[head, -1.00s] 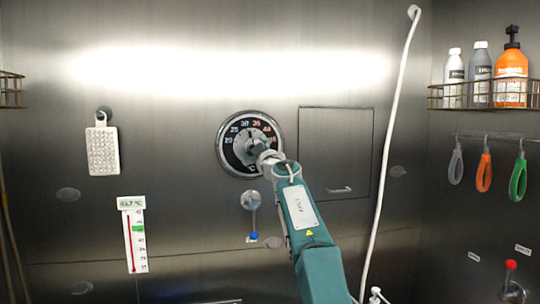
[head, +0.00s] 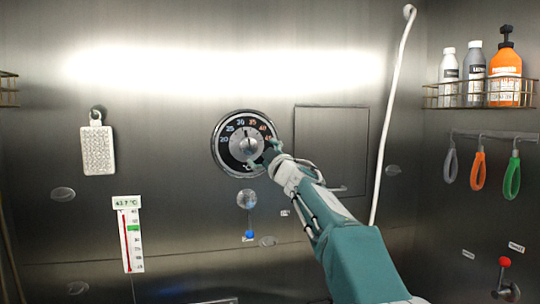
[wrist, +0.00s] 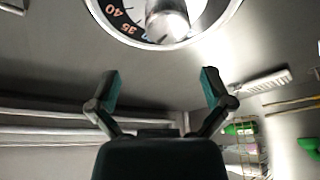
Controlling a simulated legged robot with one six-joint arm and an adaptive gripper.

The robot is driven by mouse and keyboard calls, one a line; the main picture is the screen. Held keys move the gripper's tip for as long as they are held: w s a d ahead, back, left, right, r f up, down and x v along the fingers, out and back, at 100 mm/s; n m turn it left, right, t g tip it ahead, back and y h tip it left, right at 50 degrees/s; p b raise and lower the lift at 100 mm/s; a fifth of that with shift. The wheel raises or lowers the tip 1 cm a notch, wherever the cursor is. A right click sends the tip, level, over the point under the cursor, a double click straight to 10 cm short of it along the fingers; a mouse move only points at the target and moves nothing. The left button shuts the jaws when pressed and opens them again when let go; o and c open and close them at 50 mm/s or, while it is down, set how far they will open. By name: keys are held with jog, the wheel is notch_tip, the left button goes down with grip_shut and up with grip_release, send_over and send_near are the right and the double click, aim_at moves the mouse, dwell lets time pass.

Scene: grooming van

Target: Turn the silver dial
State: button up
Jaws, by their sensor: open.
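The silver dial (head: 247,145) is a round metal knob at the centre of a black scale with numbers and a silver rim, on the back wall. Its dark mark points roughly upward, near 30. In the wrist view the knob (wrist: 167,18) shows at the top edge, partly cut off. My gripper (head: 264,158) is at the lower right of the dial in the head view, overlapping the rim. In the wrist view my gripper (wrist: 160,78) has its fingers spread with nothing between them, and the knob is beyond the fingertips, apart from them.
Below the dial is a round silver fitting (head: 247,198) with a blue-tipped lever (head: 249,234). A thermometer panel (head: 129,235) reads about 43.7 °C. A cabinet door (head: 331,145) is to the right. A white hose (head: 391,115) hangs beyond it. A wire shelf (head: 480,95) holds bottles.

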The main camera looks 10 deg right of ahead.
aim_at(249, 150)
jog(key=shift+s+d, duration=0.3)
jog(key=shift+s, duration=0.7)
jog(key=shift+s+d, duration=0.25)
jog(key=shift+s, duration=0.75)
jog(key=w+a+f+m+t+h, duration=0.1)
jog(key=a+f+m+h, duration=0.15)
jog(key=m, duration=0.35)
jog(key=w+a+f+m+t+h, duration=0.1)
jog(key=w+m+h, duration=0.15)
jog(key=m, duration=0.45)
jog(key=shift+h, duration=0.4)
jog(key=shift+x, duration=4.9)
jog(key=c, duration=1)
